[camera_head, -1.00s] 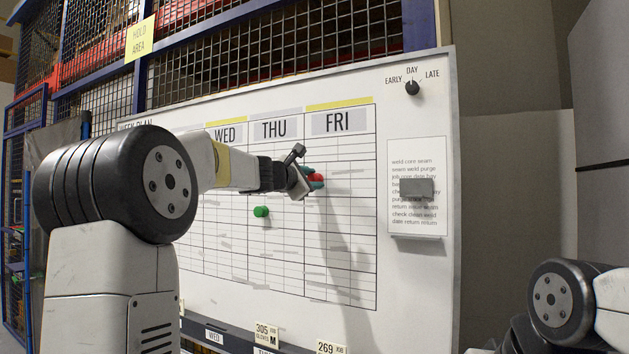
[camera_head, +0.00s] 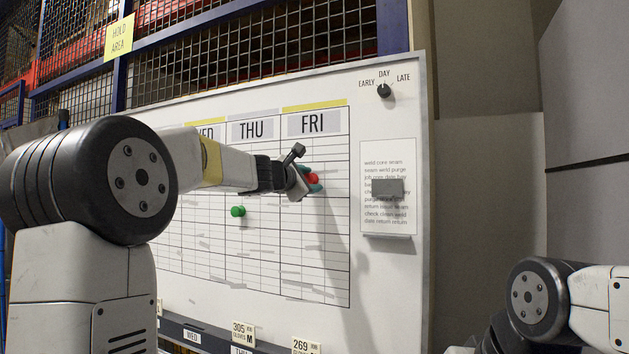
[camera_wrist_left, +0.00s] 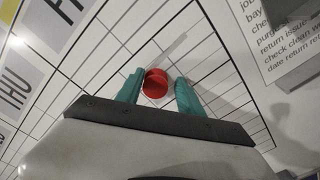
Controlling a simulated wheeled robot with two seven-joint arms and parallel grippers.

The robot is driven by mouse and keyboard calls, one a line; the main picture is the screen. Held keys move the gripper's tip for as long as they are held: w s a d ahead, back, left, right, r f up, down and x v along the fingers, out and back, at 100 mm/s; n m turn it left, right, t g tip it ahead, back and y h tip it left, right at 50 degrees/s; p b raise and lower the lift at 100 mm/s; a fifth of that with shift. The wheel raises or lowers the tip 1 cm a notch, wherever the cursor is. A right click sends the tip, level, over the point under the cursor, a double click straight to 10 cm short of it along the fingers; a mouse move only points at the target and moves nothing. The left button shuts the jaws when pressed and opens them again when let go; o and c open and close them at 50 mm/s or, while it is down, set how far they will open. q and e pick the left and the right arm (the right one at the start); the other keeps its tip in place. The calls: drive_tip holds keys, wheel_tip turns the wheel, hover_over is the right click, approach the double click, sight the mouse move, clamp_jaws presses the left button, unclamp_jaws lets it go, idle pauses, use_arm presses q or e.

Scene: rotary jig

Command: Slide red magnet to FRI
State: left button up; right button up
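The red magnet (camera_head: 313,178) is a round knob on the whiteboard (camera_head: 330,255), in the left half of the FRI column (camera_head: 314,123), in an upper row. My left gripper (camera_head: 312,180) reaches it from the left, with teal fingers on both sides of it. In the left wrist view the red magnet (camera_wrist_left: 156,83) sits between the fingertips of my left gripper (camera_wrist_left: 158,90). It is against or very near the left finger, with a narrow gap to the right one, so the fingers are not clamped. My right gripper cannot be made out.
A green magnet (camera_head: 238,211) is lower in the THU column. Right of the grid are a printed sheet with a grey block (camera_head: 388,188) and a black dial (camera_head: 384,91). Label cards (camera_head: 243,333) line the bottom ledge. The FRI column right of the red magnet is clear.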

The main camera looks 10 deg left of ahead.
use_arm(q)
drive_tip(key=shift+s+a+r, duration=0.1)
drive_tip(key=shift+s, duration=0.05)
drive_tip(key=v, duration=0.7)
drive_tip(key=shift+s, duration=0.2)
drive_tip(key=s+d+f+m+g, duration=0.3)
drive_tip(key=s+f+m, duration=0.4)
drive_tip(key=s+f, duration=0.15)
drive_tip(key=s+d+f+m+g, duration=0.2)
drive_tip(key=s+f+m+g, duration=0.2)
drive_tip(key=s+f+m, duration=0.4)
drive_tip(key=s+a+f+m+g+y, duration=0.2)
drive_tip(key=s+a+f+m, duration=0.1)
drive_tip(key=s+f, duration=0.5)
drive_tip(key=s+a+f+m+g+y, duration=0.1)
drive_tip(key=s+a+f+m+y, duration=0.1)
drive_tip(key=s+f, duration=0.6)
drive_tip(key=shift+s+a+f+m+g, duration=0.15)
drive_tip(key=shift+s+a+m+g, duration=0.2)
drive_tip(key=shift+a+m, duration=0.5)
